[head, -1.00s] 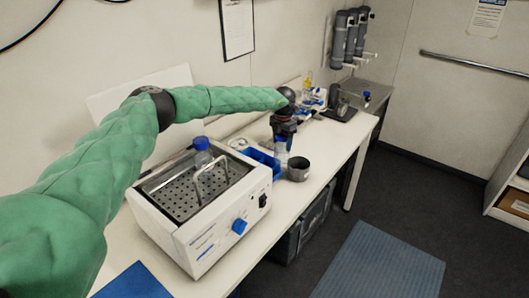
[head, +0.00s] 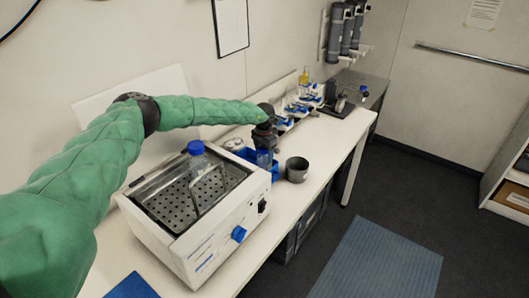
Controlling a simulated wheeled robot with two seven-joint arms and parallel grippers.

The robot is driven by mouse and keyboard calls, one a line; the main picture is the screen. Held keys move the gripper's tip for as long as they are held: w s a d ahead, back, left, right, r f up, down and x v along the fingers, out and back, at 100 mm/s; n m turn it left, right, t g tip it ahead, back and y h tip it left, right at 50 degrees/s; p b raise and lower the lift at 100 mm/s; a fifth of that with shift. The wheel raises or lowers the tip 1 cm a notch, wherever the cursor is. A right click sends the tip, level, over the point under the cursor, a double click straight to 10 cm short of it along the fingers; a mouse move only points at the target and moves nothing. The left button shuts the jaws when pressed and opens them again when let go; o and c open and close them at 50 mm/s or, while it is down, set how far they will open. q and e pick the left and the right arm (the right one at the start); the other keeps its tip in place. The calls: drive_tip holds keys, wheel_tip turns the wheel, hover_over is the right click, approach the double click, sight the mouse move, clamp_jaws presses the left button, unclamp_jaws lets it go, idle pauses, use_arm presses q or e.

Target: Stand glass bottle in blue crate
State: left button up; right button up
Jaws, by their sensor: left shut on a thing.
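My left gripper (head: 264,146) reaches in from the left on its green-sleeved arm and points down over the blue crate (head: 275,171). It is shut on a clear glass bottle (head: 264,159), which shows just below the fingers. The bottle looks upright. Its lower end is at the crate, and I cannot tell whether it touches the crate floor. The gripper hides the bottle's top, and the white bath hides part of the crate. My right gripper is out of view.
A white water bath (head: 213,251) stands in front of the crate, with a blue-capped bottle (head: 197,158) in it. A grey pot (head: 297,170) stands right of the crate. Several blue-and-white items (head: 300,107) lie beyond. The white table (head: 335,150) is clear at right.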

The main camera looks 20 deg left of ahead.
use_arm(q)
drive_tip(key=shift+w, duration=0.1)
drive_tip(key=shift+s, duration=0.3)
drive_tip(key=o, duration=1.3)
drive_tip(key=shift+w+f, duration=0.1)
drive_tip(key=shift+r, duration=0.4)
wheel_tip(320, 180, up, 4)
drive_tip(key=b, duration=0.3)
drive_tip(key=shift+b, duration=0.35)
wheel_tip(320, 180, up, 6)
drive_tip(key=b, duration=0.3)
drive_tip(key=shift+r, duration=0.1)
drive_tip(key=shift+r+b, duration=0.35)
drive_tip(key=shift+r, duration=0.4)
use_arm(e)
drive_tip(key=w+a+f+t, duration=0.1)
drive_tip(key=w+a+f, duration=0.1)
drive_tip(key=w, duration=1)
